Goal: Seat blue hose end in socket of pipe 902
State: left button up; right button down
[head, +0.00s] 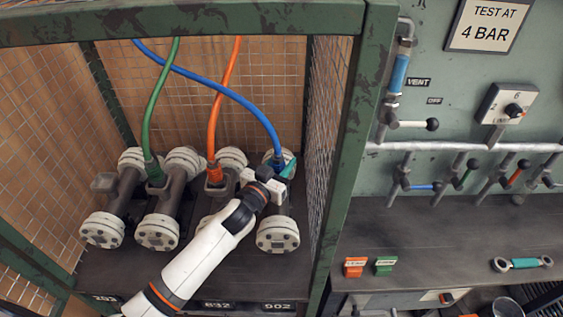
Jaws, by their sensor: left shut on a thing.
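The blue hose (228,92) hangs from the top left of the cage and runs down to the right. Its lower end is at my left gripper (280,172), which is shut on it. Pipe 902 (277,234) is the rightmost flanged pipe, above the 902 label (277,307). My left gripper is over the back half of this pipe. The gripper and wrist hide the socket and most of the hose end, so I cannot tell whether the end is in the socket. A small teal part shows beside the fingers. My right gripper is not in view.
The green hose (161,95) and orange hose (219,98) end at neighbouring pipes. A cage post (347,170) and mesh wall stand close on the right. Outside are a valve panel (460,105) and a bench with a teal-handled wrench (523,263).

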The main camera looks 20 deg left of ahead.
pick_arm(q)
jog(key=shift+f+b, duration=0.45)
jog(key=shift+f, duration=0.35)
jog(key=o, duration=1.3)
jog(key=shift+c, duration=0.2)
jog(key=shift+s, duration=0.15)
jog(key=v, duration=1.2)
